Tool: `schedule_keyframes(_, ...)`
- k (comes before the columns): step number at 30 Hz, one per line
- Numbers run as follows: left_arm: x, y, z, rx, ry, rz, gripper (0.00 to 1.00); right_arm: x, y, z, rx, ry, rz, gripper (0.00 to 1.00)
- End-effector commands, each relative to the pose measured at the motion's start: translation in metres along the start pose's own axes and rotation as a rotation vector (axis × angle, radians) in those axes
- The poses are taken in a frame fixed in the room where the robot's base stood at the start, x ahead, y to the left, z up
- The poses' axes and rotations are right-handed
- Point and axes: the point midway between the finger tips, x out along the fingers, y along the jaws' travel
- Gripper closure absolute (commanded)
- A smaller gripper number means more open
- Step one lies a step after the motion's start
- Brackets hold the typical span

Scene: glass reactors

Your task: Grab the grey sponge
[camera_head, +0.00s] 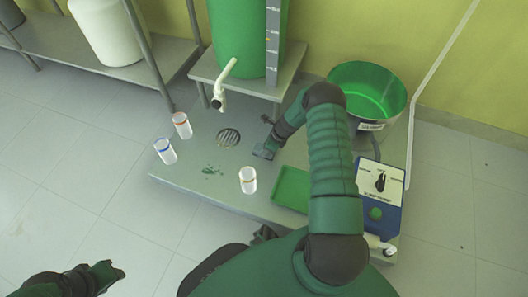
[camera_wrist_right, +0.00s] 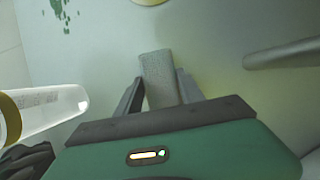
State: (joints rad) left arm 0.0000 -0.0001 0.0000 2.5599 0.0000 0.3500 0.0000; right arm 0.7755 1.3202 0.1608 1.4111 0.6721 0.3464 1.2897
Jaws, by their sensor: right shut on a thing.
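The grey sponge (camera_wrist_right: 158,72) is a small speckled block in the right wrist view. It sits between the two fingers of my right gripper (camera_wrist_right: 160,94), which is shut on it, and its far end sticks out past the fingertips. In the head view my right gripper (camera_head: 266,150) is low over the grey platform, right of the round drain; the sponge is hard to make out there. My left gripper (camera_head: 106,274) is at the bottom left of the head view, over the floor and away from the platform. Its finger opening is unclear.
Three clear beakers with red (camera_head: 182,126), blue (camera_head: 165,151) and orange (camera_head: 248,180) bands stand on the platform (camera_head: 200,192). Green stains lie near the drain (camera_head: 229,138). A green tray (camera_head: 291,188), blue control box (camera_head: 379,190) and green-lined bucket (camera_head: 368,92) are at right.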

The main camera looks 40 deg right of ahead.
Motion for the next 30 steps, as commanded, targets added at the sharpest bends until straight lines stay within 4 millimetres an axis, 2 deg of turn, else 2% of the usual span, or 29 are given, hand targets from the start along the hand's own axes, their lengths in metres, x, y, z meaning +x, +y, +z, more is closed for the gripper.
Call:
schedule_keyframes(1,0.000,0.000,0.000,0.000,0.000,0.000,0.64,0.000,0.000,0.000,0.000,0.000,0.000,0.79)
schedule_keyframes(5,0.000,0.000,0.000,0.000,0.000,0.000,0.64,0.000,0.000,0.000,0.000,0.000,0.000,0.95)
schedule_keyframes(11,-0.001,0.000,0.000,0.000,0.000,0.000,0.64,-0.001,0.000,0.000,0.000,0.000,-0.001,0.96)
schedule_keyframes(14,-0.007,0.000,-0.002,0.000,0.000,0.000,0.64,-0.008,0.000,0.003,0.000,0.000,-0.001,0.96)
schedule_keyframes(17,-0.021,0.000,-0.005,0.000,0.000,0.000,0.64,-0.025,-0.001,0.011,-0.001,-0.001,-0.002,0.96)
schedule_keyframes(24,-0.064,0.000,-0.015,0.000,0.000,0.000,0.64,-0.081,0.000,0.033,-0.001,0.000,-0.001,0.96)
schedule_keyframes(27,-0.072,0.000,-0.017,0.000,0.000,0.000,0.64,-0.093,0.000,0.038,0.000,0.001,-0.001,0.96)
schedule_keyframes(30,-0.072,0.000,-0.017,0.000,0.000,0.000,0.64,-0.095,0.000,0.040,-0.004,0.001,0.001,0.96)
